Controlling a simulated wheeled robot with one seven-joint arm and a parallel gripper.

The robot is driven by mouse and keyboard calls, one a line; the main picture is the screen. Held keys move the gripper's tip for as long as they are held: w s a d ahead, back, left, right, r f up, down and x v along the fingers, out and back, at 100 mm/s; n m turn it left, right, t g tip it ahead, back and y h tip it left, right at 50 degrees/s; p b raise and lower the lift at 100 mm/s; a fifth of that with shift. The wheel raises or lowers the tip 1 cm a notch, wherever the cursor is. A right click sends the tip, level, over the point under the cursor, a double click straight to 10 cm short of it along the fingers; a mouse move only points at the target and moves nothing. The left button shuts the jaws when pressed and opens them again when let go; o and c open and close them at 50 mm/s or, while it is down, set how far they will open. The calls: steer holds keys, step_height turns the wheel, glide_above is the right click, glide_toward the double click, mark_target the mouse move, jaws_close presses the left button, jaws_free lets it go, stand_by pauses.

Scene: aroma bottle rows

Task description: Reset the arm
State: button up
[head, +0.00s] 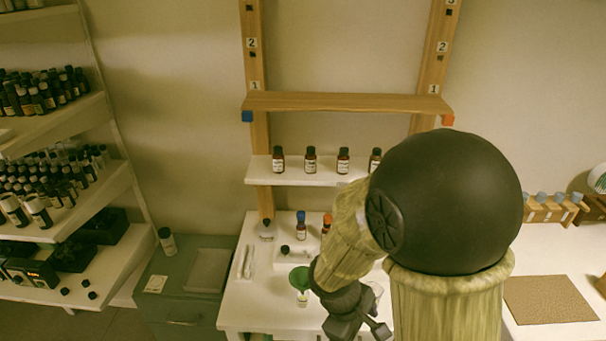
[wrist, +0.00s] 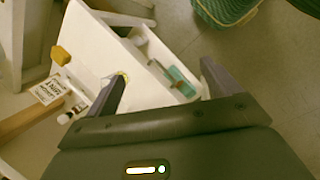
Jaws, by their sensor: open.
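My gripper shows in the wrist view (wrist: 160,86) with its two dark fingers spread wide and nothing between them. In the head view my arm bends down over the white table (head: 262,314), and its dark end (head: 348,318) is low at the table's front; the fingertips cannot be made out there. My large dark arm joint hides part of the wall, the shelf's right end and the table behind it.
Several brown bottles stand on the white shelf (head: 262,173). A blue-capped bottle (head: 301,228), a red-capped bottle (head: 326,224) and a green funnel (head: 300,277) are on the table. Left are a grey-green cabinet (head: 215,250) and crowded bottle shelves. A brown mat (head: 548,299) lies right.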

steer(key=d+r+m+t+y, duration=0.2)
steer(key=d+r+m+y, duration=0.1)
steer(key=m, duration=0.7)
step_height(320, 180, up, 3)
steer(key=shift+w+d+f+y+p, duration=0.1)
steer(key=shift+w+d+y+p, duration=0.2)
steer(key=shift+d+y+p, duration=0.15)
